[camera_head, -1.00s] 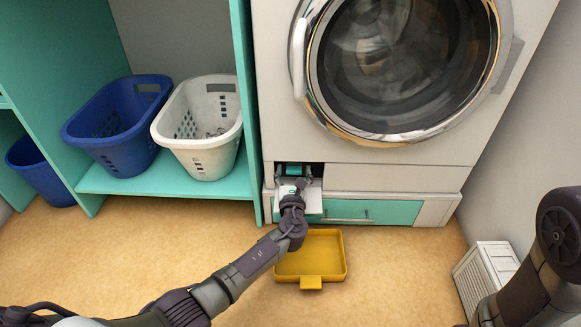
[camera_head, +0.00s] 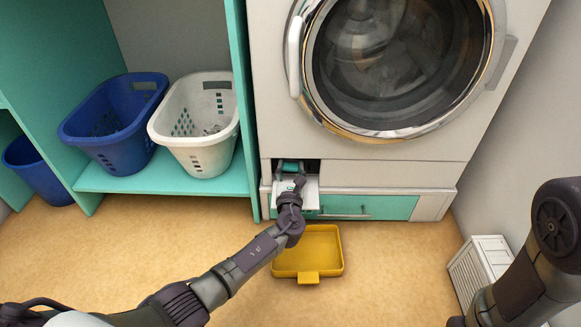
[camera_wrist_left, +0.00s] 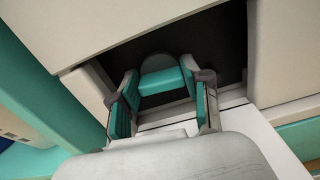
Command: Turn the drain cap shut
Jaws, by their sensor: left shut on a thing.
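The teal drain cap (camera_head: 291,166) sits in the dark opening low on the front of the washing machine. In the left wrist view the cap's raised teal grip (camera_wrist_left: 160,80) lies between my fingers. My left gripper (camera_head: 291,176) reaches the opening from the front and is shut on the cap; in the left wrist view the two teal-padded fingers (camera_wrist_left: 161,96) stand on either side of it. The cap's rim is partly hidden by the grip and the fingers. My right gripper is not in view; only part of my right arm shows at the right edge.
A white flap (camera_head: 311,190) hangs open below the opening. A yellow tray (camera_head: 336,252) lies on the floor in front, close to my left arm. A teal shelf with blue and white baskets (camera_head: 203,155) stands at left. A white slatted box (camera_head: 466,272) stands at right.

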